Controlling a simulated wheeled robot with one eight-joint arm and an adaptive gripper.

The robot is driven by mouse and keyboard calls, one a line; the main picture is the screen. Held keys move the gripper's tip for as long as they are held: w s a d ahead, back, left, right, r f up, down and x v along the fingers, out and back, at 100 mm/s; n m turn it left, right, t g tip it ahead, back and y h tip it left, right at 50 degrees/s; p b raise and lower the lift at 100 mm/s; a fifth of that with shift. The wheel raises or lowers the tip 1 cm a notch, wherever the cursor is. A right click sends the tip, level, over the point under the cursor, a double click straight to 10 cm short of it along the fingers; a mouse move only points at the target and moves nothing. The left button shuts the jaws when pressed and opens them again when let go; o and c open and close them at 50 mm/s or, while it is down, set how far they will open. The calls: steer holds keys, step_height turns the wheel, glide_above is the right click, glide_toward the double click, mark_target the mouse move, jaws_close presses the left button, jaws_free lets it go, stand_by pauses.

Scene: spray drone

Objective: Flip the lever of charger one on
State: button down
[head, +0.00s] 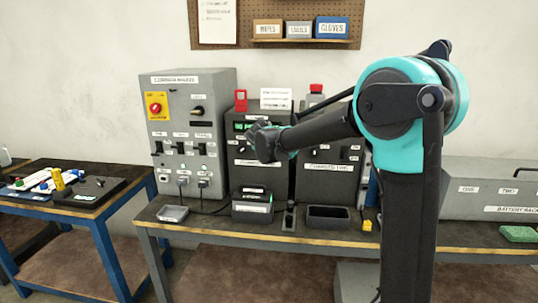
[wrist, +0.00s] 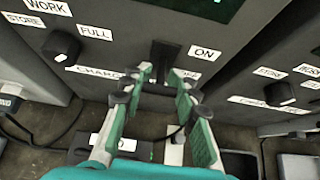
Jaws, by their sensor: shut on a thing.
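Charger one (head: 243,116) is the dark box with a green display, left of charger two in the head view. My gripper (head: 268,142) is at its front face and hides part of it. In the wrist view a dark lever (wrist: 166,56) stands on the charger's front, beside an ON label (wrist: 205,53). A lower label is partly covered. My gripper (wrist: 159,74) has its green-padded fingers on either side of the lever and is shut on it. The fingers hide the lever's lower part, so I cannot tell its exact position.
A knob (wrist: 61,46) with STORE and FULL labels sits left of the lever. Charger two (head: 323,178) stands close on the right, the grey switch cabinet (head: 190,95) on the left. A black tray (head: 328,218) and a small device (head: 252,208) stand on the bench in front.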

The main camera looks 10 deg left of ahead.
steer(key=shift+w+r+g, duration=0.15)
steer(key=shift+r+g, duration=0.15)
steer(key=shift+g, duration=0.5)
steer(key=shift+w+r+g, duration=0.1)
steer(key=shift+r+g, duration=0.2)
steer(key=shift+g, duration=0.5)
steer(key=c, duration=1.1)
jaws_free()
steer(key=v, duration=1.2)
steer(key=shift+w+d+r, duration=0.1)
steer(key=shift+w+r, duration=0.05)
steer(key=shift+r, duration=0.05)
